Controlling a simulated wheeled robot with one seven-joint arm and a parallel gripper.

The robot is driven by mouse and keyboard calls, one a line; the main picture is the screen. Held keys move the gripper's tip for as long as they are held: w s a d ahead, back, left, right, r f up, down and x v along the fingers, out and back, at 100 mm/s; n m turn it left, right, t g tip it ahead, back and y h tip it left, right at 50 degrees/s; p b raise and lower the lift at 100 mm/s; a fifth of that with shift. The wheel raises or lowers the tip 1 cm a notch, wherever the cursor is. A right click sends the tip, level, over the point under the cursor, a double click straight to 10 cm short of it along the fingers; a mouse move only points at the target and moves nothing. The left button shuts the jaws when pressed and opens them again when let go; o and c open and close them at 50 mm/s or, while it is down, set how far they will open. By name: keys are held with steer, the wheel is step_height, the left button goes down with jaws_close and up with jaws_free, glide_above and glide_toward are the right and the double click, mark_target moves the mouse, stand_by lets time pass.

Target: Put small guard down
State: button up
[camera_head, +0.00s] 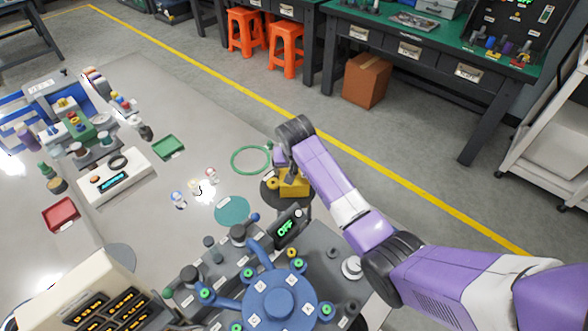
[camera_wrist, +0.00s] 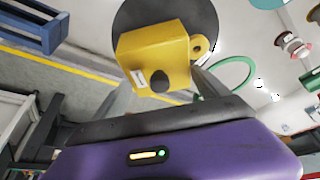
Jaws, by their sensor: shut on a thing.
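The small guard, seen as a yellow block (camera_head: 295,186) with a small round lug on its side, is in my gripper (camera_head: 290,172). It is at or just above a dark round disc (camera_head: 268,194) at the table's right side; I cannot tell whether it touches. In the wrist view the yellow guard (camera_wrist: 150,52) shows a white label and a dark round knob, with the dark disc (camera_wrist: 204,18) behind it. The grey fingers of my gripper (camera_wrist: 160,88) lie on both sides of the guard. Their contact points are partly hidden.
A green ring (camera_head: 234,160) lies just left of the disc, and a teal round mat (camera_head: 232,211) is nearer. A blue rotary fixture (camera_head: 280,303) with a display reading OFF (camera_head: 289,229) stands in front. A green tray (camera_head: 168,147) is farther left.

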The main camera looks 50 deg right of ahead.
steer(key=shift+f, duration=0.15)
steer(key=shift+f, duration=0.15)
steer(key=o, duration=1.5)
steer(key=v, duration=1.2)
